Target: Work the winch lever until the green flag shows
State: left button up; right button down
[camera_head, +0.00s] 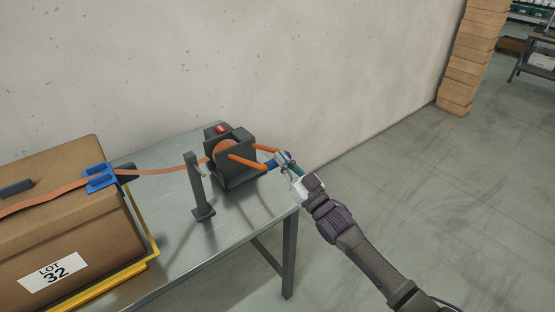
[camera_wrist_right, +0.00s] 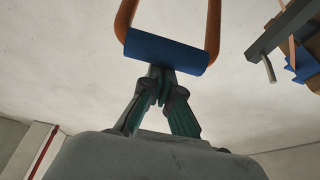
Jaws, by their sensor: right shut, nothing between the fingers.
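The winch (camera_head: 238,168) is a dark grey housing with an orange strap drum, standing on the metal table. A red marker (camera_head: 221,129) shows on its top; no green shows there. The lever has two orange arms (camera_head: 247,161) joined by a blue grip (camera_head: 271,166), pointing right towards the table's edge. My right gripper (camera_head: 284,161) is at the blue grip. In the right wrist view its green fingers (camera_wrist_right: 160,75) are shut with their tips against or just beside the blue grip (camera_wrist_right: 166,52), not around it. I cannot tell whether they touch. My left gripper is out of view.
An orange strap (camera_head: 155,169) runs from the winch past a grey post (camera_head: 201,190) and a blue buckle (camera_head: 100,177) over a brown case (camera_head: 75,225) labelled LOT 32. The wall (camera_head: 250,60) is behind the table (camera_head: 185,260). Open floor lies right.

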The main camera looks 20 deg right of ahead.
pick_arm(q)
notch_tip(320, 180, down, 7)
jog(key=b, duration=0.5)
jog(key=w+d+b, duration=0.1)
jog(key=w+b, duration=0.5)
jog(key=w, duration=0.3)
jog(key=shift+w+d+f+t, duration=0.3)
jog(key=shift+d+t, duration=0.1)
pick_arm(e)
notch_tip(320, 180, down, 10)
jog(key=s+t+y, duration=0.1)
jog(key=s+t, duration=0.1)
jog(key=shift+d+r+t, duration=0.2)
jog(key=shift+t, duration=0.2)
jog(key=v, duration=1.1)
jog(key=shift+s+d+r, duration=0.2)
jog(key=shift+s, duration=0.1)
